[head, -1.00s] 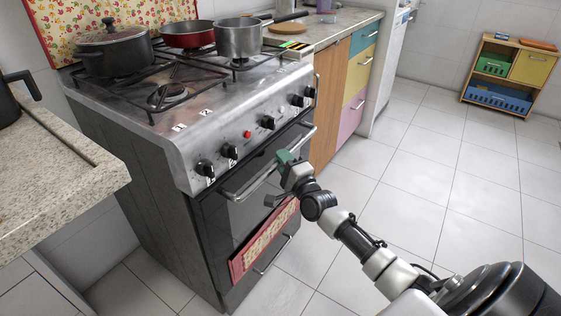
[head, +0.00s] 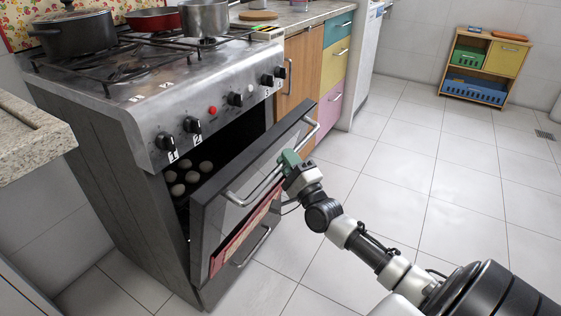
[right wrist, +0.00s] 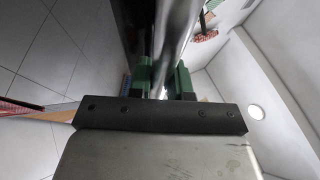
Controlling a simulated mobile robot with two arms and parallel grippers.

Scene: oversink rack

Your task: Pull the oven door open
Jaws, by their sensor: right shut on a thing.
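The oven door (head: 222,216) is partly open, tilted out at the top from the stove (head: 115,190). Its metal bar handle (head: 243,199) runs along the upper edge. My right gripper (head: 289,160) has green fingers and is shut on the handle towards its right end. In the right wrist view the green fingers (right wrist: 161,80) sit on both sides of the handle bar (right wrist: 175,40). Several pale round items (head: 190,177) lie inside the dark oven. My left gripper is not in view.
A red patterned towel (head: 240,237) hangs on the door front. Pots (head: 75,35) and a red pan (head: 152,19) stand on the stovetop. A stone counter (head: 30,145) is at the left, drawers (head: 338,60) at the right. The tiled floor before the oven is clear.

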